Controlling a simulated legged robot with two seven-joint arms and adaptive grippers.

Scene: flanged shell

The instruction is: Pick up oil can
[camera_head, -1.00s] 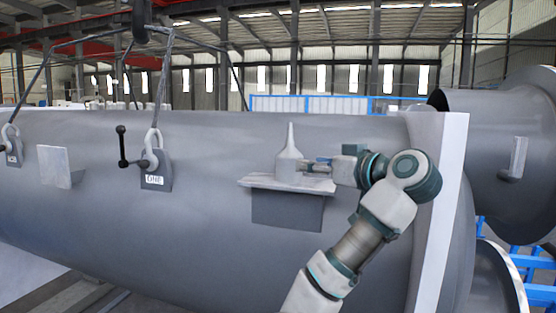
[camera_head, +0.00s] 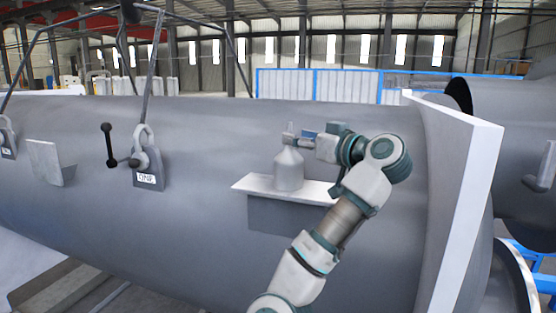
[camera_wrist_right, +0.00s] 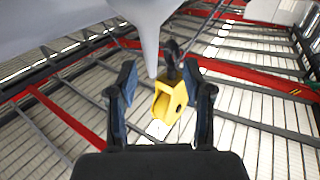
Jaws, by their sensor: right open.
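The oil can (camera_head: 288,170) is grey, with a round body, sloping shoulders and a thin spout. It stands upright on a flat ledge (camera_head: 318,190) on the side of the big grey shell. My right gripper (camera_head: 296,139) is at the height of the spout, coming from the right, above the can's body. In the right wrist view the grey tapering spout (camera_wrist_right: 147,30) points down between the open fingers of my right gripper (camera_wrist_right: 159,82). I cannot tell whether a finger touches it. My left gripper is not in view.
The large grey shell (camera_head: 215,150) fills the middle, with a pale flange (camera_head: 465,190) at right. A shackle lug (camera_head: 148,172) and a small plate (camera_head: 46,162) stick out at left. A yellow hook block (camera_wrist_right: 168,98) shows beyond the fingers in the wrist view.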

